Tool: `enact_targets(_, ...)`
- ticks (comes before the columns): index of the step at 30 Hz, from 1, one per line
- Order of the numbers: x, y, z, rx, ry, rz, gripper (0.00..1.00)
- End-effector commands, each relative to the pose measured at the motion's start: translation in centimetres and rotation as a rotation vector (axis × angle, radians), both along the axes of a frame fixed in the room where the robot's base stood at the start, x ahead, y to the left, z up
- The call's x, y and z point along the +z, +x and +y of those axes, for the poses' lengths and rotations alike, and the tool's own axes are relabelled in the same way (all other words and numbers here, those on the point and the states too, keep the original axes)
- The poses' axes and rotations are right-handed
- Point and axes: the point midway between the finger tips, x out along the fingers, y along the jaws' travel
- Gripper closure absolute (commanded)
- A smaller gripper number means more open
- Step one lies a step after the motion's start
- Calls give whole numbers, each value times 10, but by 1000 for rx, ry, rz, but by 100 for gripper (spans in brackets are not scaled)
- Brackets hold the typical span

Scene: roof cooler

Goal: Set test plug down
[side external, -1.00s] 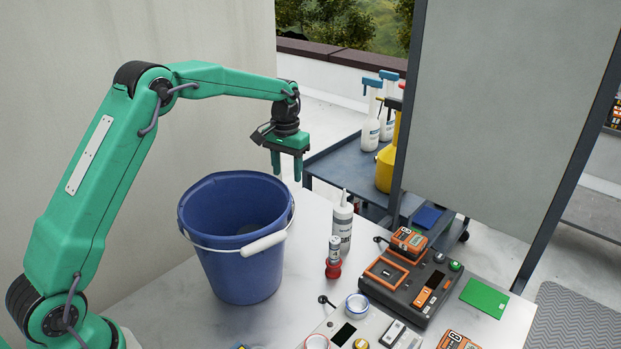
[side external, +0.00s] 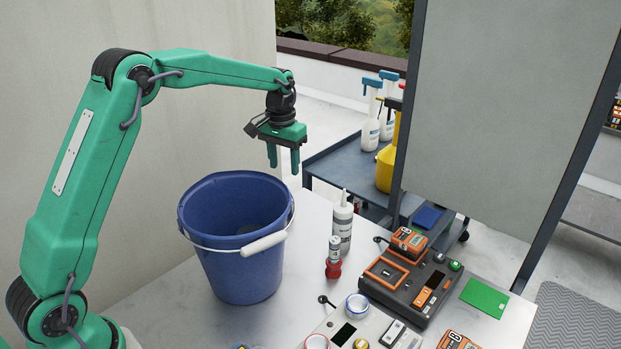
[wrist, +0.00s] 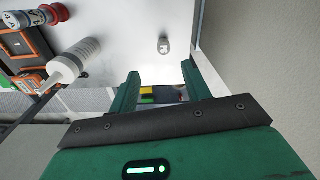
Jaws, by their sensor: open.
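My gripper (side external: 284,167) is open and empty, raised above and behind the right rim of the blue bucket, fingers down. Its two green fingers (wrist: 160,78) show apart in the wrist view, with nothing between them. A small grey cylindrical piece (wrist: 164,45) is on the white tabletop in the wrist view, apart from the fingers; I do not see it in the side view. A red-based piece with a silver top (side external: 333,257) stands upright in front of the white bottle. I cannot tell for certain which of these is the test plug.
The blue bucket (side external: 245,272) stands left on the worktop. The white nozzle bottle (side external: 342,225) is right of it. A charger box (side external: 410,283), tape rolls and a green card (side external: 484,298) fill the right. A cart (side external: 340,165) stands behind; a grey panel (side external: 500,120) rises beyond.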

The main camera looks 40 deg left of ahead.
Motion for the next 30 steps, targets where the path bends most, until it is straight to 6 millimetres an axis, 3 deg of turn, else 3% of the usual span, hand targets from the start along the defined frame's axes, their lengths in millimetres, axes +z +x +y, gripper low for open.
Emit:
enact_targets(6, 43, -33, -13, -23, 8, -60, 52)
enact_targets(15, 89, -91, -31, -57, 17, -145, 52)
enact_targets(24, 115, -156, -46, -91, 26, -228, 52)
enact_targets(30, 121, -200, -55, -112, 31, -284, 52)
